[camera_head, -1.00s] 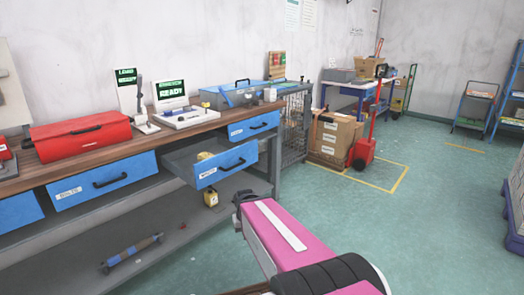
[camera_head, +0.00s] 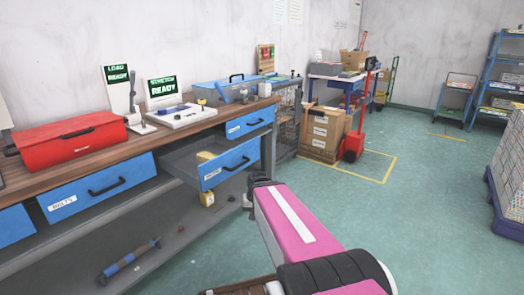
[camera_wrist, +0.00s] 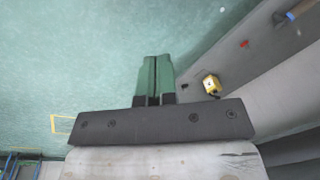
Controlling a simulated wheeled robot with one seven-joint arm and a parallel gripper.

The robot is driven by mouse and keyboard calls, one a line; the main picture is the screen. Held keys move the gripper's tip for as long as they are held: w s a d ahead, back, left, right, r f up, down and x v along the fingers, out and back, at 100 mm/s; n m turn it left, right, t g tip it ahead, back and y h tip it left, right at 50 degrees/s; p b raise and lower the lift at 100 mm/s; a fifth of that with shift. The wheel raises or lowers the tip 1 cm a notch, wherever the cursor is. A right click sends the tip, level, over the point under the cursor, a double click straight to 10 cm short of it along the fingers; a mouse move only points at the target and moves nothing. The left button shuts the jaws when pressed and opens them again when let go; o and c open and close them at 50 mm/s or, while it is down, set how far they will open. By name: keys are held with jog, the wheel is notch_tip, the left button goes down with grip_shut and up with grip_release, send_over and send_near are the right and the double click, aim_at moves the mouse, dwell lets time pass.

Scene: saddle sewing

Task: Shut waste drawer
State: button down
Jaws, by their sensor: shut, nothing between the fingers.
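A blue-fronted drawer (camera_head: 230,165) with a black handle and a small white label hangs pulled out of the workbench in the head view. Its label is too small to read surely. A yellow item (camera_head: 205,156) lies inside its grey tray. In the wrist view my gripper (camera_wrist: 155,75) has its two green fingers together, with nothing between them, over the green floor. In the head view my pink arm ends in a dark part just right of and below the drawer front; the fingertips are hidden there. I see no contact with the drawer.
The blue bolts drawer (camera_head: 100,188) and another blue drawer (camera_head: 249,122) are shut. A red toolbox (camera_head: 72,141) stands on the bench. A yellow item (camera_wrist: 211,84) and a blue-banded tool (camera_head: 130,262) lie below.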

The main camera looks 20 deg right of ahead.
jog(key=w+d+r+m+t+y, duration=0.1)
jog(key=w+d+r+m+t, duration=0.15)
jog(key=w+d+r, duration=0.45)
jog(key=w+d+r+m+t+y, duration=0.25)
jog(key=d+r, duration=0.25)
jog(key=r, duration=0.4)
jog(key=w+d+r+m+t+y, duration=0.1)
jog(key=w+d+r+m+t, duration=0.1)
jog(key=w+d+r+m, duration=0.45)
jog(key=n, duration=0.3)
send_near(258, 152)
jog(key=x, duration=0.5)
jog(key=shift+a+f, duration=0.1)
jog(key=shift+f, duration=0.3)
jog(key=shift+w+a, duration=0.35)
jog(key=shift+w, duration=0.1)
jog(key=w+a, duration=0.5)
jog(key=w, duration=0.2)
jog(key=w+a, duration=0.6)
jog(key=w, duration=0.2)
jog(key=w+a, duration=0.5)
jog(key=w, duration=0.2)
jog(key=shift+w+a, duration=0.25)
jog(key=shift+w, duration=0.25)
